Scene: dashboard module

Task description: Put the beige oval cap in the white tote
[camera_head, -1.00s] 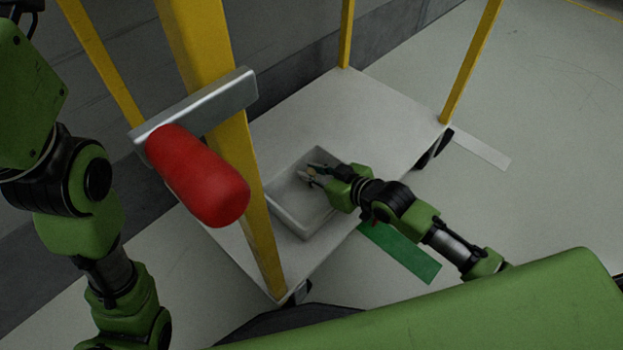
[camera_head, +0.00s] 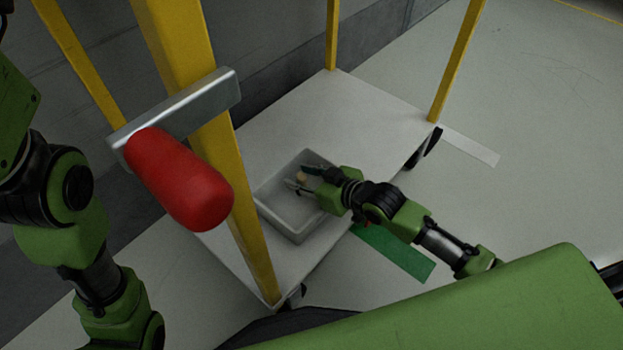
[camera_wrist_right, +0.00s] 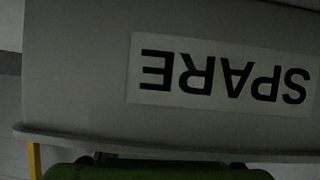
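The white tote (camera_head: 295,237) sits on the white deck of a cart in the head view. My right gripper (camera_head: 300,180) reaches into the tote from the right, with its fingers spread apart. The small beige cap (camera_head: 300,177) shows between and just beyond the fingers, over the inside of the tote. I cannot tell whether it touches the tote floor. In the right wrist view, a pale wall with an upside-down "SPARE" label (camera_wrist_right: 225,75) fills most of the picture, with a rim below it. The cap is not visible there. My left gripper is out of view.
The cart deck (camera_head: 370,110) has yellow posts (camera_head: 455,60) at its corners. A red rounded handle (camera_head: 180,180) on a metal bracket (camera_head: 180,105) stands in front at the left. A green floor strip (camera_head: 395,252) lies beside the cart. The deck behind the tote is clear.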

